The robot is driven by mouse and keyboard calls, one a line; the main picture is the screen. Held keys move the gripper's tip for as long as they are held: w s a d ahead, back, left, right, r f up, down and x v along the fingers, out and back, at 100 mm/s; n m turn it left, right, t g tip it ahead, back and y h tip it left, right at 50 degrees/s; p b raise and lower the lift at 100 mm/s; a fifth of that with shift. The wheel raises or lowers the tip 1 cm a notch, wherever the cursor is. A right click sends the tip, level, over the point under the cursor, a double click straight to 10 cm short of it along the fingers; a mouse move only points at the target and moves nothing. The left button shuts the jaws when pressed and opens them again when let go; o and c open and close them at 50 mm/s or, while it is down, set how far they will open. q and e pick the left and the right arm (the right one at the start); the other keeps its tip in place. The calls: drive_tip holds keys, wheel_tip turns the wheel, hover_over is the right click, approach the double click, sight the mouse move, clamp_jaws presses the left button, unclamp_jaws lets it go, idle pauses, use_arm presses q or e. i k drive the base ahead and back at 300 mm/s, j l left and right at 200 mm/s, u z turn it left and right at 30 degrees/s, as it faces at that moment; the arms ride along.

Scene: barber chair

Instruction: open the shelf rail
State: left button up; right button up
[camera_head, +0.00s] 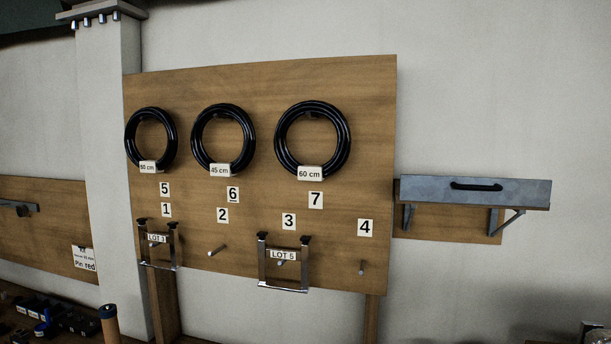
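A grey metal box-like front panel with a black bar handle (476,187) sits on a wall shelf (420,204) to the right of the wooden board. This grey panel (530,192) looks like the shelf rail, though no label names it. The handle lies level across the panel's middle. The panel appears flush along the shelf's front, and nothing touches it. Neither of my grippers is in view.
A wooden board (260,90) carries several black hose coils, numbered labels, pegs and two hanging metal frames marked LOT (283,290). A white pillar (112,120) stands left of it. Dark items (75,322) and a tan cylinder (109,328) are at lower left.

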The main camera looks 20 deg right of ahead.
sight(476, 192)
drive_tip(key=z, duration=1.3)
